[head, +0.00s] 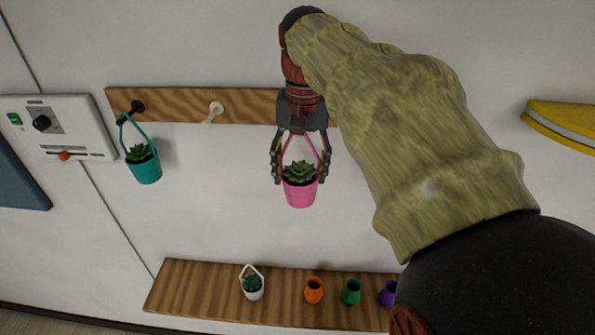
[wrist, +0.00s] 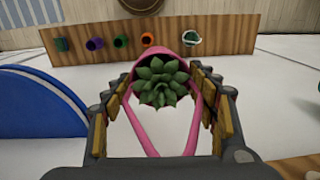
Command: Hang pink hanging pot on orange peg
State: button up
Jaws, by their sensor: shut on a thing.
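The pink hanging pot (head: 300,193) holds a green succulent and hangs upright below my gripper in the head view. My gripper (head: 300,176) is shut on its pink strap, with the fingers on either side of the loop. In the wrist view the pot (wrist: 184,57) and its succulent show between the fingers (wrist: 165,95). The pot is in front of the wall, below the wooden peg rail (head: 170,104).
A teal pot (head: 146,171) hangs on a black peg (head: 137,106). A cream peg (head: 212,113) is bare. A yellow object (head: 565,118) is at right.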

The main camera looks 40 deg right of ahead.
jog(key=w+d+f, duration=0.1)
jog(key=w+d, duration=0.2)
jog(key=d, duration=0.2)
jog(key=shift+w+f+p, duration=0.35)
jog(key=shift+w+p, duration=0.05)
jog(key=shift+p, duration=0.05)
dwell(0.5)
jog(key=shift+a+f, duration=0.1)
jog(key=shift+f, duration=0.05)
dwell(0.4)
jog(key=o, duration=2)
jog(key=shift+o, duration=0.2)
notch_tip(320, 180, up, 12)
jog(key=shift+r, duration=0.2)
jog(key=shift+s, duration=0.1)
